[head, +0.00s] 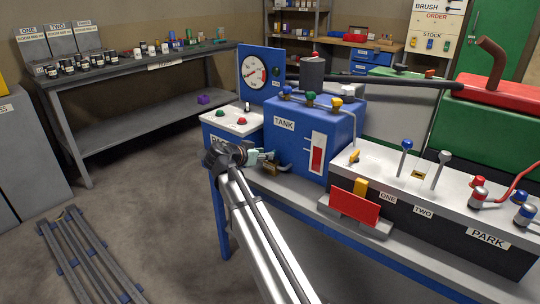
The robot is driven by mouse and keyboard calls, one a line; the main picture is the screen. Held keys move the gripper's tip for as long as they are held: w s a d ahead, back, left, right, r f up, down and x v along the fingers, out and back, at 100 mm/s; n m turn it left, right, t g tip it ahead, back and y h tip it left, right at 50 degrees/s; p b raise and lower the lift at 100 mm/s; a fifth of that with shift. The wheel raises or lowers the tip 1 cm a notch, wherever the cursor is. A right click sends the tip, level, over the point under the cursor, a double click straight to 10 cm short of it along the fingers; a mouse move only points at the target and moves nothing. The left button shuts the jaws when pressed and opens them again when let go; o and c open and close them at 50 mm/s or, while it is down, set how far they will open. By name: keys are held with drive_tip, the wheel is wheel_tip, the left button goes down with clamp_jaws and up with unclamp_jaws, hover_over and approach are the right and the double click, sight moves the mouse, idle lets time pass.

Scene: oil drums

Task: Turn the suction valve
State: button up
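My arm reaches from the bottom of the head view to the blue tank (330,118), labelled TANK. My gripper (268,156) is small and dark at the tank's lower left, and I cannot tell whether it is open or shut. A small brass-coloured fitting (270,169) sits low on that side, just beside or under the gripper; contact is unclear. It may be the suction valve, but no readable label marks it. Blue, green and yellow knobs (310,98) stand on top of the tank.
A white-topped box with red and green buttons (240,121) and a gauge panel (262,72) stand left of the tank. A lever console (425,180) and a red block (354,207) are to the right. A rail frame (88,258) lies on the floor at left.

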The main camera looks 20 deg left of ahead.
drive_tip(key=shift+x, duration=2.1)
clamp_jaws()
